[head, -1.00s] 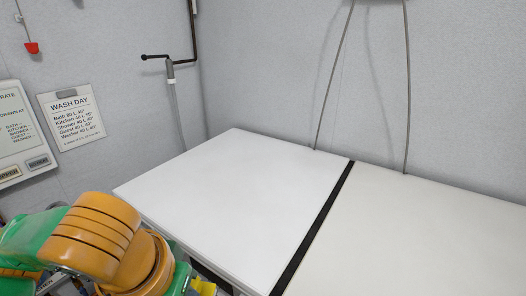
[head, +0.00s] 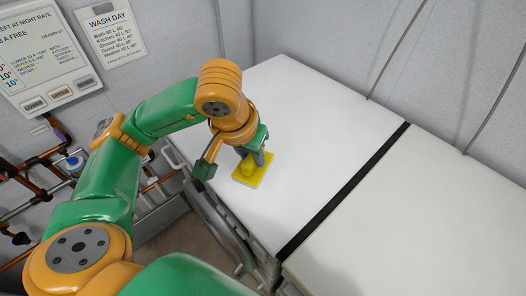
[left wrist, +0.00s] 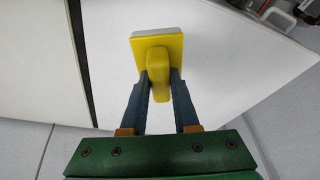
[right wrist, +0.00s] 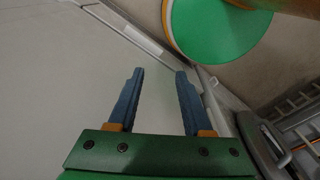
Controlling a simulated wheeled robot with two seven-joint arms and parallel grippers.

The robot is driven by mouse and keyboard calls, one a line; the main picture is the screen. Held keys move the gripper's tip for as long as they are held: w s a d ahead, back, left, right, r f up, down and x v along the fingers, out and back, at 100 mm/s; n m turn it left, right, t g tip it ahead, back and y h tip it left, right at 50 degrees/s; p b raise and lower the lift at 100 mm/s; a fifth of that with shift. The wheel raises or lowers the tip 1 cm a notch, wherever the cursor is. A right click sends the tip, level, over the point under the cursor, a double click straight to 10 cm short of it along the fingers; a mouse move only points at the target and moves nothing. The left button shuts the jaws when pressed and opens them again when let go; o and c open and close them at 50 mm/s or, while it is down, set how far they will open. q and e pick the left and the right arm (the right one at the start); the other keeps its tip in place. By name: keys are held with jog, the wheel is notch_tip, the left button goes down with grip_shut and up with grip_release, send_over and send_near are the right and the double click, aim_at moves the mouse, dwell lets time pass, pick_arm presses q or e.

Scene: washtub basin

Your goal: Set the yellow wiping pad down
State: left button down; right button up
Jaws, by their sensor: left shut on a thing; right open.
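The yellow wiping pad (head: 250,172) has a flat yellow plate with a raised yellow grip and a pale underside. In the head view it is at the white left-hand lid or top, near its front edge. My left gripper (head: 262,156) is above it; in the left wrist view the left gripper (left wrist: 158,88) has both fingers shut on the grip of the pad (left wrist: 172,42). I cannot tell whether the underside touches the white surface. My right gripper (right wrist: 159,78) is open and empty in the right wrist view; it does not show in the head view.
The white left top (head: 310,120) is otherwise bare. A black strip (head: 345,190) divides it from the pale right top (head: 420,225), also clear. Pipes (head: 40,170) and a signboard (head: 45,55) are at the left, below and on the wall.

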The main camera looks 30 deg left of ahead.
pick_arm(q)
jog(key=w+f, duration=0.3)
jog(key=w+a+f+p, duration=0.1)
jog(key=w+f, duration=0.2)
jog(key=shift+w+a+f, duration=0.1)
jog(key=shift+w+a, duration=0.05)
jog(key=x, duration=0.1)
jog(key=p+x, duration=0.2)
jog(key=shift+s+f, duration=0.2)
jog(key=shift+f, duration=0.1)
jog(key=shift+f, duration=0.15)
jog(key=shift+f+b, duration=0.1)
jog(key=shift+b, duration=0.3)
jog(key=c, duration=0.7)
grip_release()
jog(key=shift+o, duration=0.2)
